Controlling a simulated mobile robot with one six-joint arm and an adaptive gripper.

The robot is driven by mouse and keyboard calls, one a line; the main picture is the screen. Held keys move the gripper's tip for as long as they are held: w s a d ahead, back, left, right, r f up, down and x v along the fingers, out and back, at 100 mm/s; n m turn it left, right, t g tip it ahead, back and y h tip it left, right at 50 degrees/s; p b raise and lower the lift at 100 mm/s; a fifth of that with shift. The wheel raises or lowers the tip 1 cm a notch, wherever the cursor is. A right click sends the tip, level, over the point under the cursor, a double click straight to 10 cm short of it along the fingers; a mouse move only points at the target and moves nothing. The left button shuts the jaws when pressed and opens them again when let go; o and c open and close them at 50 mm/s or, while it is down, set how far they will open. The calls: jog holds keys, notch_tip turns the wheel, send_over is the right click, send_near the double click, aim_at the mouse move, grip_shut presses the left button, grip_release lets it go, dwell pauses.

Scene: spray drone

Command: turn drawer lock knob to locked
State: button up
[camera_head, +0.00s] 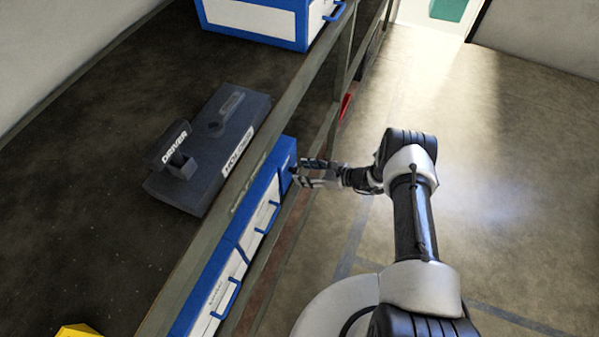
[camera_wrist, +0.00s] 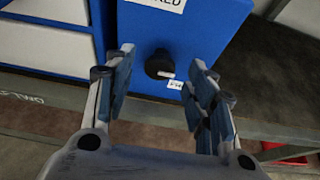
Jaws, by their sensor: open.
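The lock knob (camera_wrist: 159,65) is a round black knob with a light pointer mark, on the blue side panel (camera_wrist: 180,25) of the drawer cabinet. In the wrist view the pointer is toward the lower right, near a small white label (camera_wrist: 175,84). A larger label (camera_wrist: 165,3), partly cut off, sits above the knob. My gripper (camera_wrist: 165,75) is open, its two fingers to either side of the knob in the picture; contact cannot be told. In the head view my gripper (camera_head: 297,172) is at the end of the blue and white drawer cabinet (camera_head: 245,235), and the knob is hidden.
The cabinet sits under a dark bench top (camera_head: 90,235). On the bench are a grey holder with a driver label (camera_head: 222,135), another blue and white drawer unit (camera_head: 255,20) and a yellow object (camera_head: 80,331). A red bin (camera_wrist: 280,150) is at lower right. Open floor lies right.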

aim_at(293, 170)
jog(key=shift+x, duration=1.25)
jog(key=shift+c, duration=0.2)
jog(key=c, duration=1)
